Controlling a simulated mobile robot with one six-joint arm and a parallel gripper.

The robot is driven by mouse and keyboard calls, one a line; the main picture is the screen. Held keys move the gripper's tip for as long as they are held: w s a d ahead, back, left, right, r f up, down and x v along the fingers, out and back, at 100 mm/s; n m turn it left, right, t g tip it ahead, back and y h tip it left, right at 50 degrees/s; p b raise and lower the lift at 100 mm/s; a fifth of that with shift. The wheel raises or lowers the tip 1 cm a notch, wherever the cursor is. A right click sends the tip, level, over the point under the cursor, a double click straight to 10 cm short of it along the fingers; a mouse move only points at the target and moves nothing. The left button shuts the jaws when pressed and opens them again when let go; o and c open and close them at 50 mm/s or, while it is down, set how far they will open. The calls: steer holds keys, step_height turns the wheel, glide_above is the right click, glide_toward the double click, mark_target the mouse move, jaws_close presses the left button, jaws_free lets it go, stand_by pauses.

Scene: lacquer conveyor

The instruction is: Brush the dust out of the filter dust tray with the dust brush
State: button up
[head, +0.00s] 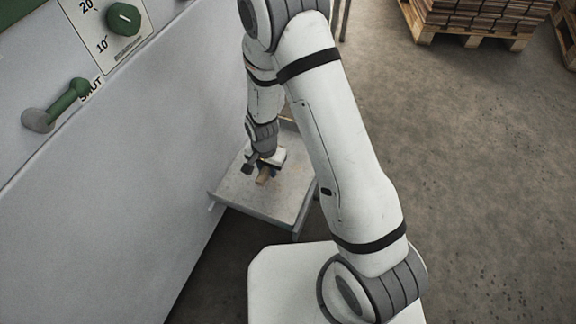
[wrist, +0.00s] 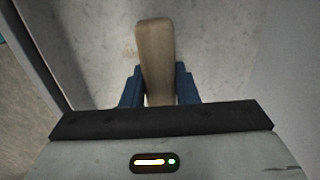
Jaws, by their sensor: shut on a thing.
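The dust brush shows a tan wooden handle (wrist: 155,55) in the wrist view, upright in the picture between blue fingers. In the head view a small part of the brush (head: 263,179) shows below my gripper (head: 265,169). My gripper is shut on the handle. The bristles are hidden. The filter dust tray (head: 231,193) is a pale grey, shallow metal tray beside the machine's wall; my gripper is over it. The tray's floor (wrist: 100,40) fills much of the wrist view, with mottled marks. I cannot tell how much dust lies there.
A large grey machine panel (head: 130,165) stands left of the tray, with a green knob (head: 124,19) and a green-handled lever (head: 57,105) near a "SHUT" label. A loaded wooden pallet (head: 470,35) stands at the back right. The concrete floor on the right is clear.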

steer(key=shift+r+p, duration=1)
steer(key=shift+r, duration=0.7)
